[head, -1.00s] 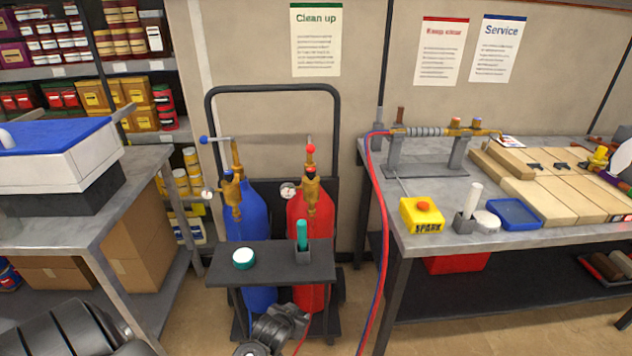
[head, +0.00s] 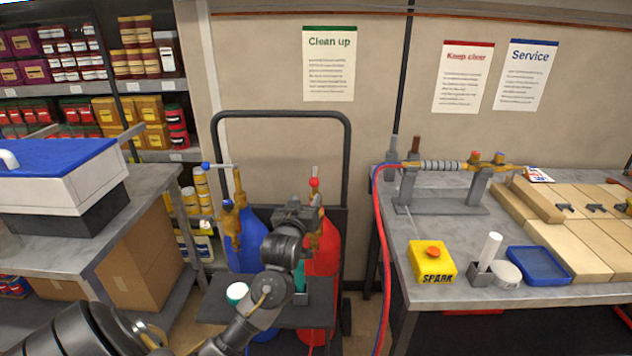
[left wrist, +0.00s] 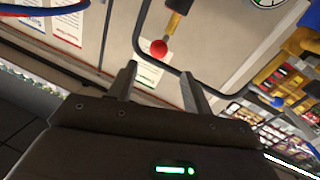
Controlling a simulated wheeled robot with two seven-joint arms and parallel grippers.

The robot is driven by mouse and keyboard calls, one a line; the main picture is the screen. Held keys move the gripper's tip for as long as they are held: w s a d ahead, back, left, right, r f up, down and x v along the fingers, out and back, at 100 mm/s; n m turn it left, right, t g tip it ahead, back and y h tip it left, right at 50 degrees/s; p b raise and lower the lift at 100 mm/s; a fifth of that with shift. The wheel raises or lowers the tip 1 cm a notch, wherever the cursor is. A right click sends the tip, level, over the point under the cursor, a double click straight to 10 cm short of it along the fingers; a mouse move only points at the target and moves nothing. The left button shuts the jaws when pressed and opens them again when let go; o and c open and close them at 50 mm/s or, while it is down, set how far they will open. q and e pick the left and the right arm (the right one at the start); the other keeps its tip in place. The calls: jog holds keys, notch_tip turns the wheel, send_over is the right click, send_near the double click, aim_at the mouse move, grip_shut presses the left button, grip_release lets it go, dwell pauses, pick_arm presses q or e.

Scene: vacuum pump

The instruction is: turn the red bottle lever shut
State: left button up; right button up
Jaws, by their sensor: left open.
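The red bottle (head: 322,252) stands in the cart, with a brass valve on top partly hidden by my left arm. Its lever ends in a red ball (head: 314,182), which shows above the valve. In the left wrist view the red ball (left wrist: 158,48) sits on a thin rod, beyond the gap between the fingers. My left gripper (head: 303,208) is just below the ball in the head view. In the left wrist view the left gripper (left wrist: 160,84) is open and empty, its fingers apart from the ball. My right gripper is not in view.
The blue bottle (head: 243,240) stands left of the red one, with its blue-ball lever (head: 205,166). The cart's black frame (head: 347,150) rises behind. Red and blue hoses (head: 379,250) hang to the right, beside the workbench (head: 405,290).

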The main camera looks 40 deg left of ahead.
aim_at(312, 184)
pick_arm(q)
jog(key=x, duration=0.2)
jog(key=p+x, duration=0.1)
jog(key=shift+w+r, duration=0.2)
jog(key=shift+w, duration=0.2)
jog(key=p+x, duration=0.1)
jog(key=x, duration=0.4)
jog(key=shift+w+a+f, duration=0.1)
jog(key=shift+w+a, duration=0.1)
jog(key=shift+w+a+f, duration=0.1)
jog(key=shift+w+a, duration=0.1)
jog(key=shift+w, duration=0.35)
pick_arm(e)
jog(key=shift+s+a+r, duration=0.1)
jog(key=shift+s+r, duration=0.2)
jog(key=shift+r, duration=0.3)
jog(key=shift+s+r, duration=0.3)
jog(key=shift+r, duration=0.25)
pick_arm(q)
jog(key=shift+c, duration=0.4)
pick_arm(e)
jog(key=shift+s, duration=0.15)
pick_arm(q)
grip_shut()
